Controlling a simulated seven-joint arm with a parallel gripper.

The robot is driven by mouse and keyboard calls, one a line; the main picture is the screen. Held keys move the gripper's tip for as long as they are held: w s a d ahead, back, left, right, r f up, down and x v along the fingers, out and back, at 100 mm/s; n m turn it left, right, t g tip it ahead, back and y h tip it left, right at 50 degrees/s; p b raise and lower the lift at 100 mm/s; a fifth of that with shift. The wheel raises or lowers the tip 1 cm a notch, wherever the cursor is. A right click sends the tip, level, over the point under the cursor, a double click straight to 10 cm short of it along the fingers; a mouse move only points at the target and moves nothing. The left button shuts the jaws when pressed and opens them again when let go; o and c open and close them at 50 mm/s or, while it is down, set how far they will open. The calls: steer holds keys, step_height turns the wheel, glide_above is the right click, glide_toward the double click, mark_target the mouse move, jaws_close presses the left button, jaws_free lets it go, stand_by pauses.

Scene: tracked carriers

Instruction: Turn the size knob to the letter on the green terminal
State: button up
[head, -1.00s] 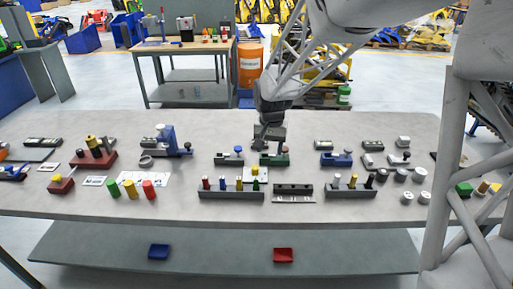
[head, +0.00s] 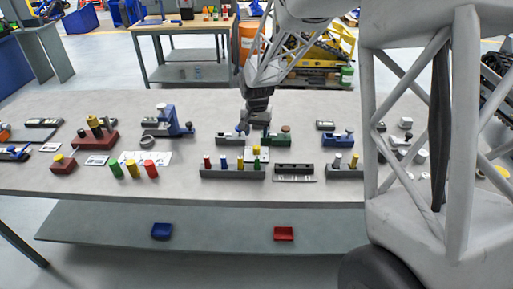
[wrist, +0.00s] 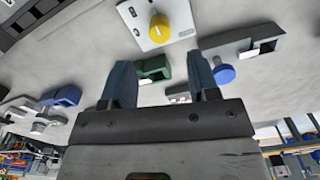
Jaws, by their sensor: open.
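The yellow size knob (wrist: 159,28) sits on a white plate (wrist: 183,14) with small dark marks, at the top of the wrist view. In the head view the white plate (head: 263,157) is small, behind the long grey peg block. The green terminal (head: 277,139) stands just behind it; it also shows in the wrist view (wrist: 155,68), partly between my fingers. Its letter cannot be read. My gripper (wrist: 158,62) is open and empty, fingers apart, above the table. In the head view my gripper (head: 245,128) hangs near the grey terminal, left of the green one.
A grey terminal with a blue round top (wrist: 224,74) is right of my fingers in the wrist view. A blue terminal (head: 338,140) stands further right. The grey peg block (head: 232,173) holds several colored pegs in front. My own structure hides the table's right side.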

mark_target(256, 146)
steer(key=shift+f, duration=3.9)
steer(key=shift+c, duration=0.5)
steer(key=c, duration=0.8)
steer(key=n, duration=0.8)
steer(key=shift+n, duration=0.4)
